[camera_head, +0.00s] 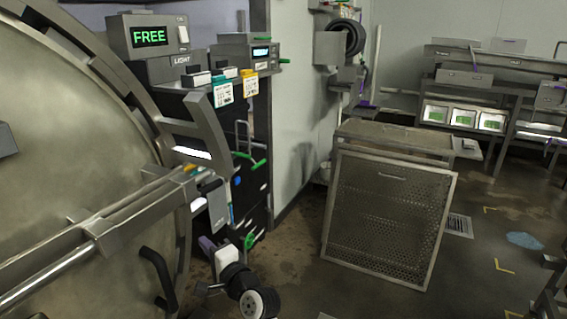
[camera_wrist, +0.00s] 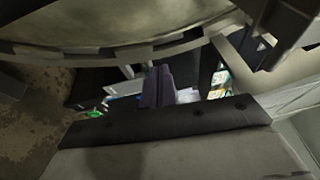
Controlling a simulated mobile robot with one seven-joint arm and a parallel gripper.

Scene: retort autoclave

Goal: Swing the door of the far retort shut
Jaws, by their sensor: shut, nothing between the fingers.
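A large round metal retort door (camera_head: 80,150) fills the left of the head view, with crossing bars and a black curved handle (camera_head: 158,275) near its lower right edge. I cannot tell from these frames whether it belongs to the far retort. Its curved rim (camera_wrist: 120,52) spans the top of the wrist view. My gripper (camera_head: 207,244) is low, just right of the door's edge in the head view. In the wrist view its purple fingers (camera_wrist: 158,86) are together and empty, close below the rim; contact cannot be told.
A grey box reading FREE (camera_head: 148,36) stands above a dark cabinet (camera_head: 250,190) with tags and green handles. A perforated metal crate (camera_head: 385,218) stands on the floor at centre right. Benches with green displays (camera_head: 463,117) are at the back. Floor right of the crate is mostly open.

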